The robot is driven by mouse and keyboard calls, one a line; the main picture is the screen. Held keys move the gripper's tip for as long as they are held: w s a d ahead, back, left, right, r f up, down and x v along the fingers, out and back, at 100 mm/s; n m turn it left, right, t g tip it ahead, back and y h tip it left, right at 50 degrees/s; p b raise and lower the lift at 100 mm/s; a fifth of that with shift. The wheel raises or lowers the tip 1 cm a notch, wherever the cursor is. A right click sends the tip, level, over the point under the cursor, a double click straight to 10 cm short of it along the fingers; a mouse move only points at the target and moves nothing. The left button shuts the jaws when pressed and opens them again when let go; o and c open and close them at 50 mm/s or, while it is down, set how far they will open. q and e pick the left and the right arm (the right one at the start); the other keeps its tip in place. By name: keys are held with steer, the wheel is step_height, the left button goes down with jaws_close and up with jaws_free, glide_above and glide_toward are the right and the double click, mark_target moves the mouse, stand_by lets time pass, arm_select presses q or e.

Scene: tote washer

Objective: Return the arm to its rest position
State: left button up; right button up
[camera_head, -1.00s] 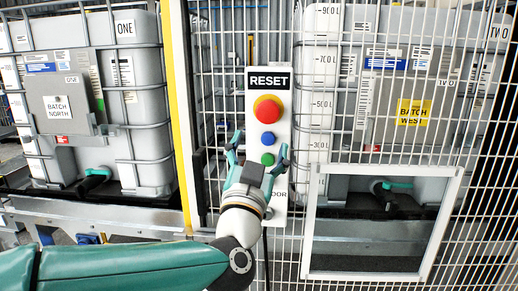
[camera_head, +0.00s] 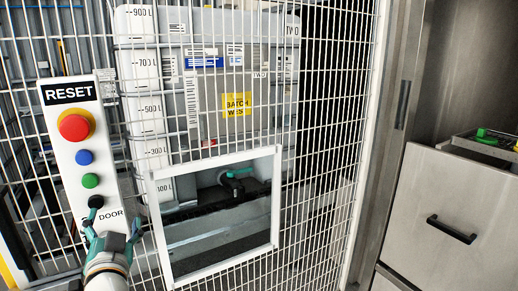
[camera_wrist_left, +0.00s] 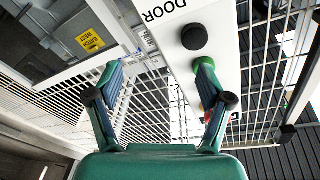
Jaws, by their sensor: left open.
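My left gripper (camera_head: 113,218) is teal with dark finger parts. It is open and empty, low in front of the white control panel (camera_head: 107,187), near its DOOR label. In the left wrist view the open fingers (camera_wrist_left: 162,65) point toward the panel (camera_wrist_left: 213,25) and mesh. A black round button (camera_wrist_left: 194,37) sits beside the DOOR label, just beyond the fingertips. I cannot tell whether a finger touches the panel. Part of the panel's lower end is hidden by the gripper. My right gripper is not in view.
The panel has a red button (camera_head: 74,127), a blue button (camera_head: 84,157) and a green button (camera_head: 90,180). White wire mesh with a framed opening (camera_head: 278,203) stands before a tank (camera_head: 208,100). A grey drawer cabinet (camera_head: 455,215) stands at the right.

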arm_select(q)
steer(key=w+d+f+m+g+h, duration=0.1)
steer(key=d+f+g+h, duration=0.1)
steer(key=f, duration=0.8)
steer(key=w+d+f+m+g+h, duration=0.1)
steer(key=d+f+m+h, duration=0.1)
steer(key=f, duration=0.9)
steer(key=s+d+f+g+h, duration=0.1)
steer(key=s+d+f+g, duration=0.15)
steer(key=f, duration=0.65)
steer(key=s+d+f+g+h, duration=0.2)
steer(key=s+f+g, duration=0.15)
steer(key=f, duration=0.45)
steer(key=s+d+f+n+g+h, duration=0.2)
steer(key=s+d+f+n+g, duration=0.1)
steer(key=s, duration=0.7)
steer(key=s+d+f+n+g+h, duration=0.2)
steer(key=s+d+f+n+g, duration=0.1)
steer(key=s+d+f, duration=0.4)
steer(key=s+f+g, duration=0.1)
steer(key=s+f, duration=0.2)
steer(key=s, duration=0.1)
steer(key=shift+s+d+g, duration=0.15)
steer(key=shift+g, duration=0.25)
steer(key=shift+c, duration=0.3)
